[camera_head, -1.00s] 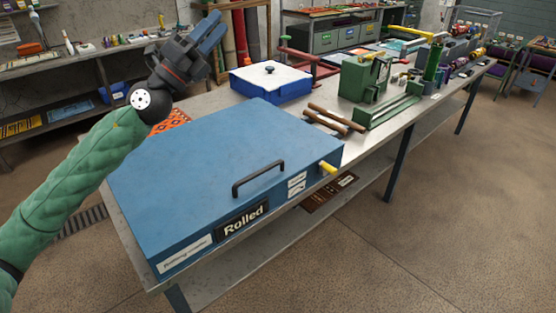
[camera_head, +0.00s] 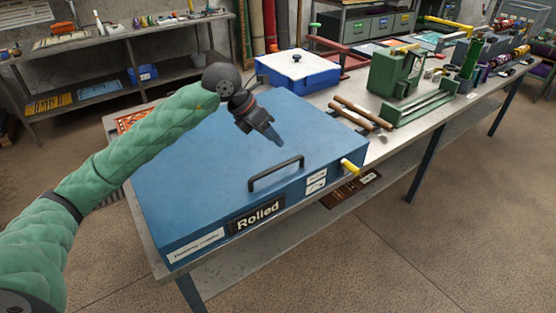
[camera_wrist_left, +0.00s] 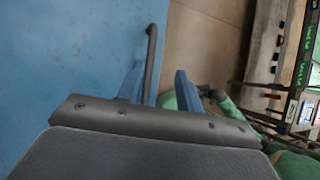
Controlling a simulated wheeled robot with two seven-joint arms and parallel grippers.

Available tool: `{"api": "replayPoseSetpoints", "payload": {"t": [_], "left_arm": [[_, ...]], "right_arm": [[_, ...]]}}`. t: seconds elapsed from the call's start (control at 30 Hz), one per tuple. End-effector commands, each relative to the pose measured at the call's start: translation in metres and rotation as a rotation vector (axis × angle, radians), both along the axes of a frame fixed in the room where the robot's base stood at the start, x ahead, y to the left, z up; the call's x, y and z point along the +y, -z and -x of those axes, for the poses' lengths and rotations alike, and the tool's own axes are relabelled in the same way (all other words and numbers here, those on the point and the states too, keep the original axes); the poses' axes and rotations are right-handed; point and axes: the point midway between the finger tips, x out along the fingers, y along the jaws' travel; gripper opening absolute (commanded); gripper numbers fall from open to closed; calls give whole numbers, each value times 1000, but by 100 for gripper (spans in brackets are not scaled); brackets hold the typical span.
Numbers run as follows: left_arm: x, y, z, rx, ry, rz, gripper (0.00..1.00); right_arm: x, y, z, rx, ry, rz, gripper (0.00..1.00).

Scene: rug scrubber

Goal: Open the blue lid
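The blue lid (camera_head: 210,165) is the broad flat top of a large blue box on the metal table, and it lies closed. A black bar handle (camera_head: 277,172) stands near its front edge, above a "Rolled" label (camera_head: 258,214). My left gripper (camera_head: 276,139) is above the lid, just behind the handle, pointing down and forward. In the left wrist view its two blue fingers (camera_wrist_left: 158,72) are spread apart and empty. The handle (camera_wrist_left: 152,50) shows beyond them, lined up with the gap between them and apparently not touched. My right gripper is not in view.
A yellow-tipped peg (camera_head: 350,167) sticks out of the box's right side. Wooden-handled tools (camera_head: 360,114), a green metal device (camera_head: 396,72) and a blue box with a white top (camera_head: 298,69) stand farther back on the table. The floor (camera_head: 380,260) in front is clear.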

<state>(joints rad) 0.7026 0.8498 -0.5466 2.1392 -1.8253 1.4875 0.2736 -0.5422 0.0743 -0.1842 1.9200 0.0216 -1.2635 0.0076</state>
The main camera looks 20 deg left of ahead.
Motion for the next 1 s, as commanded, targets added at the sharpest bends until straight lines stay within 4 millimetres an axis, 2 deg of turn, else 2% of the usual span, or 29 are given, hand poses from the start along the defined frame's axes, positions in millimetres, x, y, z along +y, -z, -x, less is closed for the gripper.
{"api": "replayPoseSetpoints", "payload": {"t": [0.2,0.37,0.47,0.8,1.0], "left_arm": [[20,14,15,97,-16,-120,36],[20,19,15,112,-29,-124,36],[16,25,14,112,-29,-123,36],[1,60,7,112,-27,-121,36],[-5,77,2,110,-29,-120,36]], "right_arm": [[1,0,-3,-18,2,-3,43],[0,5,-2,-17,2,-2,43],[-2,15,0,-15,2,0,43],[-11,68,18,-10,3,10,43],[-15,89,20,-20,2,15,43]]}}
